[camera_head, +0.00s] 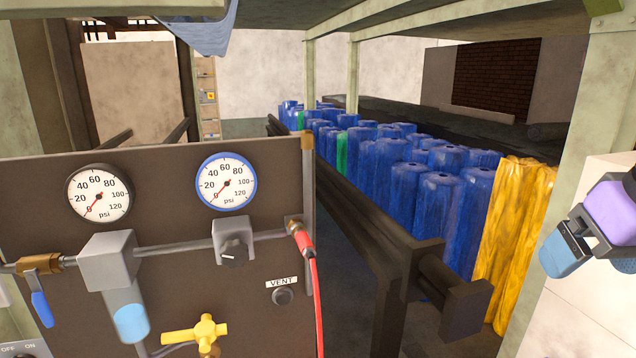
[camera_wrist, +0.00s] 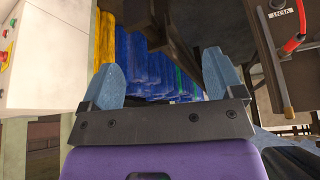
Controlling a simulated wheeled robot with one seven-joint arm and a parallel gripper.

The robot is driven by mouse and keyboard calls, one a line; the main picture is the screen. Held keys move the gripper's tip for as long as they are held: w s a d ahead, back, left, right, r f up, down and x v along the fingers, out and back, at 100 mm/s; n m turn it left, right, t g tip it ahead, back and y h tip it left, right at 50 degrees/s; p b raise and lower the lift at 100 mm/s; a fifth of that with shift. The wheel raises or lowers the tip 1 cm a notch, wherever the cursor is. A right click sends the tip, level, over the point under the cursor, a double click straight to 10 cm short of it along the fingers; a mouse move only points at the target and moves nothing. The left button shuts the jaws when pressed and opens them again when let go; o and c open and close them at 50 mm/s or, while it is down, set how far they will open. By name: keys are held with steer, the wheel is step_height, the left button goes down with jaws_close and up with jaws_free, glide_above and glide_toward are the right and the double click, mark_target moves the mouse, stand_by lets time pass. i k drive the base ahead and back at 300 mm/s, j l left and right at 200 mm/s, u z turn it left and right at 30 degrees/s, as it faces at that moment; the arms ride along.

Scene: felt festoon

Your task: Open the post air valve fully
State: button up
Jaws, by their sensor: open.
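An upright panel (camera_head: 200,300) stands at the left of the head view. A blue lever handle (camera_head: 42,308) hangs down from a brass valve (camera_head: 38,264) on the pipe at the panel's left. A yellow cross-shaped valve handle (camera_head: 196,334) sits low on the panel. I cannot tell by a label which is the post air valve. My gripper (camera_wrist: 161,80) is open and empty, its blue fingers spread in the wrist view. In the head view its purple body (camera_head: 612,212) is at the right edge, far from the panel and touching neither handle.
A grey knob (camera_head: 233,252), a VENT button (camera_head: 282,296) and a red hose (camera_head: 316,290) are on the panel. Blue rolls (camera_head: 420,200) and a yellow roll (camera_head: 515,235) stand behind a dark rail (camera_head: 360,215).

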mark_target(38, 301)
steer(key=u, duration=1.8)
